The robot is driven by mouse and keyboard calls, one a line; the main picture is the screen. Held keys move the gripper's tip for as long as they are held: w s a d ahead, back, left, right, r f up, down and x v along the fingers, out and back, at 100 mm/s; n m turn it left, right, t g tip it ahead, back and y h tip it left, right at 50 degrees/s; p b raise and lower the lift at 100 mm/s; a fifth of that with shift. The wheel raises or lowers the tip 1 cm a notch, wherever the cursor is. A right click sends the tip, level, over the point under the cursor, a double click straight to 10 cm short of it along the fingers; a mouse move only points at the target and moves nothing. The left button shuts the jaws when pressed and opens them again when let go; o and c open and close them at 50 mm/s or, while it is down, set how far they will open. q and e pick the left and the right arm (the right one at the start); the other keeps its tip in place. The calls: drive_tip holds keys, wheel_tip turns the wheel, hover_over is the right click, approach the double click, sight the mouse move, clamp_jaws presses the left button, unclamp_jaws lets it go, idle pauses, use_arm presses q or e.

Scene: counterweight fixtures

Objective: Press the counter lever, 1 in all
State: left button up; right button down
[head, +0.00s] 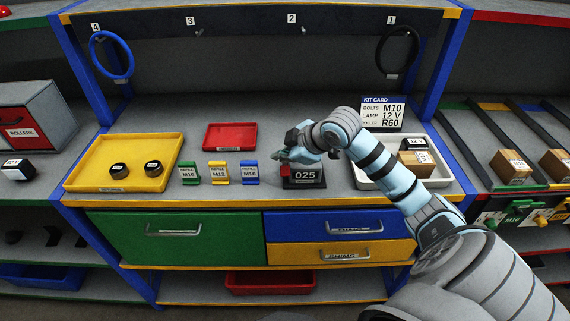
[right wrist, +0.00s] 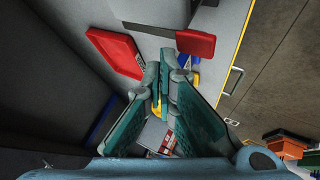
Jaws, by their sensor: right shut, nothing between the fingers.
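The counter (head: 304,177) is a dark box with a display reading 025, standing on the grey bench right of centre. A small red part (head: 286,171) shows at its left side, partly covered by my right gripper; it looks like the lever. My right gripper (head: 282,156) is shut and empty, just above and at the left end of the counter. In the right wrist view its fingertips (right wrist: 168,62) are together, close to a red paddle (right wrist: 196,43) on a dark bar. I cannot tell whether they touch it. My left gripper is not in view.
Green, yellow and blue refill tags (head: 219,173) stand left of the counter. A red tray (head: 230,136) lies behind them. A yellow tray (head: 90,178) with two dark rollers is further left. A white tray (head: 366,180) and kit card (head: 383,113) are on the right.

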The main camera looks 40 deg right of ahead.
sight(282, 167)
drive_tip(key=shift+f, duration=1.2)
idle(0.9)
drive_tip(key=shift+s+a+f+b, duration=0.15)
drive_tip(key=shift+f+b, duration=0.05)
drive_tip(key=shift+f, duration=0.2)
drive_tip(key=shift+s+a+f+b, duration=0.1)
drive_tip(key=shift+f+b, duration=0.1)
drive_tip(key=shift+f, duration=0.15)
idle(0.7)
drive_tip(key=shift+r, duration=0.1)
drive_tip(key=shift+w+d+r+p, duration=0.2)
drive_tip(key=shift+r+p, duration=0.4)
drive_tip(key=shift+p, duration=0.25)
drive_tip(key=shift+s+d+r+p, duration=0.1)
drive_tip(key=shift+d+r+p, duration=0.1)
drive_tip(key=shift+r+p, duration=0.3)
drive_tip(key=shift+d+r+p, duration=0.2)
drive_tip(key=shift+r+p, duration=0.2)
drive_tip(key=shift+p, duration=0.1)
drive_tip(key=shift+r+p, duration=0.45)
drive_tip(key=shift+p, duration=0.05)
